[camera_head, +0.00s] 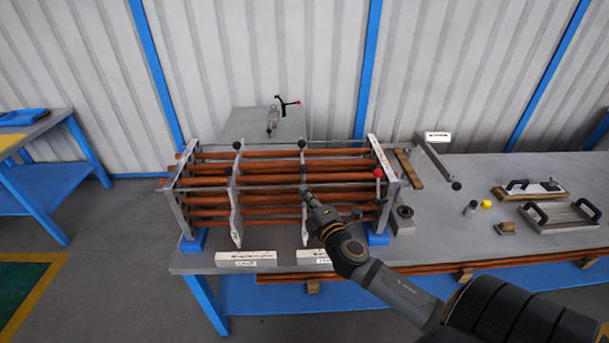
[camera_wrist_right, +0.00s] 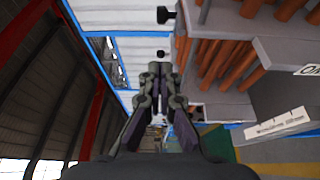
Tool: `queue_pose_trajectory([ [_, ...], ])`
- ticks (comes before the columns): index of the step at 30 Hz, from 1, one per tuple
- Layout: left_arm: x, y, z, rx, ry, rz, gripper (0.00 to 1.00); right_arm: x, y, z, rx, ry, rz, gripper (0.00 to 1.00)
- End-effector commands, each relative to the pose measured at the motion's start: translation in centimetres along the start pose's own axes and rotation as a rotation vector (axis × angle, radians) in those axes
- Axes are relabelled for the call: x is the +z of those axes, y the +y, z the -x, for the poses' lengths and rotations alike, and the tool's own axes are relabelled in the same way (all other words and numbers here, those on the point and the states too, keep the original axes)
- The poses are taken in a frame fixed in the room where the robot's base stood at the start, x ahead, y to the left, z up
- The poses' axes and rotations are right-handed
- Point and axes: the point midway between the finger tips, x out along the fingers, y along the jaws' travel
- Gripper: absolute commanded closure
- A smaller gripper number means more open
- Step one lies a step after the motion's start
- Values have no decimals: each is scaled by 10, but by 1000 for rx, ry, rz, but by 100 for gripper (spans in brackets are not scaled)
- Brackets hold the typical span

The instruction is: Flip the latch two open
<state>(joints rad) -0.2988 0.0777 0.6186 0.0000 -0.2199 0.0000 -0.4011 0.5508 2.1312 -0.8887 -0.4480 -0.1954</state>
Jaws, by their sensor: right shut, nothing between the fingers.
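A rack of copper-coloured tubes (camera_head: 270,178) lies on the grey workbench, held by upright grey plates. Black knobs, likely latch handles, top the two middle plates: a left one (camera_head: 237,144) and a right one (camera_head: 302,144). I cannot tell which is latch two. A red knob (camera_head: 378,172) sits by the right end plate. My right gripper (camera_head: 306,193) is in front of the tubes, below the right black knob. In the wrist view it is shut and empty (camera_wrist_right: 160,70), with a black knob (camera_wrist_right: 160,53) just beyond its tips. My left gripper is not in view.
Two white label blocks, left (camera_head: 246,258) and right (camera_head: 313,257), lie at the bench's front edge. A crank handle (camera_head: 435,160), a yellow cap (camera_head: 486,205) and a handled plate (camera_head: 560,215) are on the right. A clamp-like tool (camera_head: 273,120) stands behind the rack.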

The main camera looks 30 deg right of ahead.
Motion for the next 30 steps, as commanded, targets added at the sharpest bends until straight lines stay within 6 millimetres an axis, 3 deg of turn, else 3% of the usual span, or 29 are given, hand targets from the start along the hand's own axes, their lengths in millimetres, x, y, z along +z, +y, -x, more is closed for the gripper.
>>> queue_pose_trajectory([
  [4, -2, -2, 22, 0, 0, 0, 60, 1, 7, -34, 0, -4, -2, 100],
  [9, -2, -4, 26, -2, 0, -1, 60, 15, 2, -57, -1, 0, 6, 100],
  [15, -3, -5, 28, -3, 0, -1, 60, 27, 1, -69, -2, 0, 3, 100],
  [26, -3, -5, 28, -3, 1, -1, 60, 29, 0, -70, -2, 0, 2, 100],
  [30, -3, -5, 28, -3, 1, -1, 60, 35, 0, -86, 0, -2, 2, 100],
])
